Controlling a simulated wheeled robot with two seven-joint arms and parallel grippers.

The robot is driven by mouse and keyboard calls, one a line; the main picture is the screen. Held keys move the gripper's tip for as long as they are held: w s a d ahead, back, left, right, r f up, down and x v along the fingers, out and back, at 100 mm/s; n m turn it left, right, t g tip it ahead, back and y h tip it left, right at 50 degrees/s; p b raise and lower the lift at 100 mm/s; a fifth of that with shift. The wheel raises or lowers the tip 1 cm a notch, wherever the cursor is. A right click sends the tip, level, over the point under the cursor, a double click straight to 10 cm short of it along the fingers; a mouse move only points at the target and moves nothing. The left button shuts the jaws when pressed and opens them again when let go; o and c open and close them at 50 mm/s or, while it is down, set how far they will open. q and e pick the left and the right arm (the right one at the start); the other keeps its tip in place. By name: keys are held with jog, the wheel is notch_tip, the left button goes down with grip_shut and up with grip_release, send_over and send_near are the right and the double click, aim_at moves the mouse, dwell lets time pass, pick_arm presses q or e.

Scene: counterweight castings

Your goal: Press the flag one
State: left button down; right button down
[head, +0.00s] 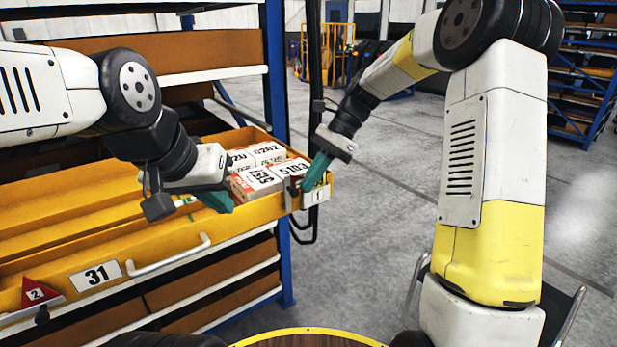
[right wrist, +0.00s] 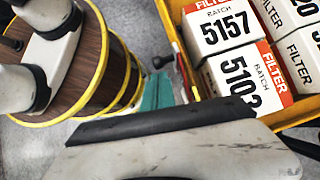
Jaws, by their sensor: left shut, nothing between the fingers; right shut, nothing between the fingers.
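A white tag marked 1 (head: 318,195) sits at the right front corner of the yellow drawer (head: 150,258). A small red and dark piece (head: 294,186) shows just left of it; its shape is partly hidden. My right gripper (head: 312,184) is shut and empty, its teal fingers pointing down at this corner, very near the tag. I cannot tell whether they touch. It also shows in the right wrist view (right wrist: 155,93), beside the drawer's edge. My left gripper (head: 218,202) is shut and empty over the drawer, left of the filter boxes (head: 258,180).
A red triangular flag marked 2 (head: 40,291) is on the drawer's front left, beside a plate marked 31 (head: 95,275) and a handle (head: 170,256). A blue rack post (head: 276,80) stands behind the corner. Open grey floor (head: 370,230) lies to the right.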

jog(key=shift+s+a, duration=0.15)
jog(key=shift+a, duration=0.1)
dwell(0.3)
